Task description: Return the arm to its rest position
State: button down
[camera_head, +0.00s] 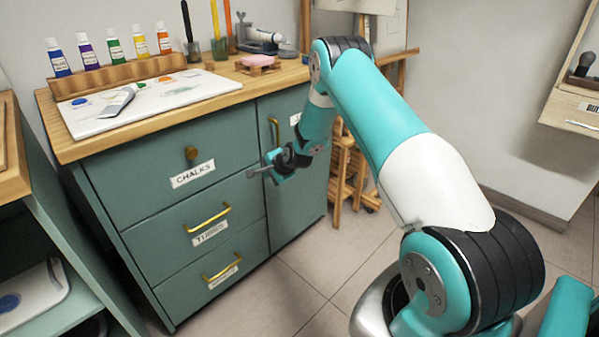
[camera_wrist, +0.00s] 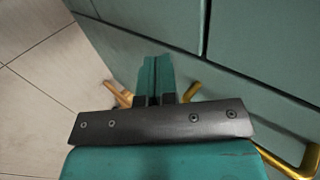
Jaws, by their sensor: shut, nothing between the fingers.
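My teal and white arm (camera_head: 385,115) reaches up and forward from the lower right in the head view, then bends down at the elbow. My gripper (camera_head: 262,173) hangs in front of the green cabinet (camera_head: 115,195), to the right of the "CHALKS" label. It is shut and empty. In the wrist view the two teal fingers of my gripper (camera_wrist: 154,75) lie together, with the cabinet front (camera_wrist: 262,60) beyond. I cannot tell the exact gap between the fingers and the cabinet.
The cabinet's drawers look closed, with brass handles (camera_head: 207,218). On its wooden top stand paint tubes (camera_head: 113,46), a white palette (camera_head: 160,100) and jars. A wooden easel (camera_head: 345,170) stands right of the cabinet. A shelf unit (camera_head: 40,225) is at left. Tiled floor lies open at centre.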

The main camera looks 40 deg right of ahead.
jog(key=a+p+v, duration=0.1)
jog(key=v, duration=0.9)
jog(key=s+a+r+n+g+y, duration=0.2)
jog(key=s+a+r+n, duration=0.35)
jog(key=a+r, duration=0.4)
jog(key=s+a+r+n+g+y, duration=0.2)
jog(key=s+a+r+n, duration=0.35)
jog(key=a, duration=0.65)
jog(key=s+a+r+n+g, duration=0.2)
jog(key=s+a+r+n, duration=0.15)
jog(key=s, duration=0.35)
jog(key=s+a+r+n+g, duration=0.1)
jog(key=s+a+r+n, duration=0.1)
jog(key=s+n, duration=0.45)
jog(key=s+a+r+n+g, duration=0.2)
jog(key=s+r+n, duration=0.1)
jog(key=s, duration=0.6)
notch_tip(320, 180, up, 20)
jog(key=p, duration=1.9)
jog(key=shift+s+h+p, duration=0.3)
jog(key=shift+s+p, duration=0.1)
jog(key=shift+s, duration=0.05)
jog(key=shift+f, duration=0.1)
